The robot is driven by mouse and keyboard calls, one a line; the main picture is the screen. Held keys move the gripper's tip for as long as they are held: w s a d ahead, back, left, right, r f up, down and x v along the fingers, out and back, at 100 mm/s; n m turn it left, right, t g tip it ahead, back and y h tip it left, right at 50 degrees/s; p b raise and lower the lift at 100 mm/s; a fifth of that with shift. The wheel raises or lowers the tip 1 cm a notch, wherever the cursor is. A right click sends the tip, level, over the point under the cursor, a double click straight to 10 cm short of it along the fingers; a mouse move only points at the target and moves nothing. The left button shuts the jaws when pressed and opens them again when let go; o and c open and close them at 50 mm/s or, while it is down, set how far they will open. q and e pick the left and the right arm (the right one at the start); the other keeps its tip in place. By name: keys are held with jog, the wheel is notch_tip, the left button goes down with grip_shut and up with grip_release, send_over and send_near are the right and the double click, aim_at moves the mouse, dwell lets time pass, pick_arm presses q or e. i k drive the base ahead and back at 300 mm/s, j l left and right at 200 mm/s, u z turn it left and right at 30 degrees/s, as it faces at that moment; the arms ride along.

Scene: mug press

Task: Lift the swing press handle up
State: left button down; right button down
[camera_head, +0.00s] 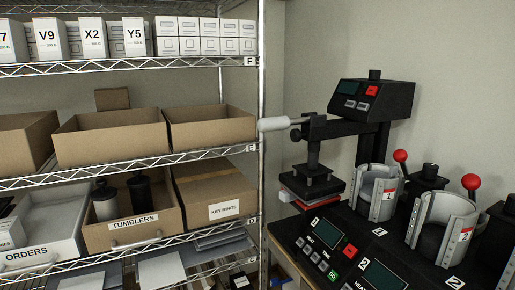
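The swing press (350,128) stands at the right, black, with a control head on top. Its handle (274,124) is a pale grey cylinder on a short metal rod. It points left from the press arm, roughly level, and its end reaches in front of the shelf post. Below the arm, a black upper plate (318,180) sits over a base with a red and white layer (302,198). I see no gap clearly between them. Nothing touches the handle. Neither of my grippers shows in this view.
A wire shelf rack (262,95) with cardboard bins, tumblers (105,200) and white boxes fills the left, close to the handle. Two mug presses (375,195) (443,225) with red-knobbed levers stand right of the swing press. Open air lies before the handle.

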aim_at(269, 124)
jog(key=j+u, duration=0.25)
jog(key=j, duration=0.15)
jog(key=i+j+u, duration=0.15)
jog(key=j+u, duration=0.15)
jog(key=i+j+u, duration=0.25)
jog(key=j, duration=0.25)
jog(key=k+j, duration=0.05)
jog(key=k, duration=0.05)
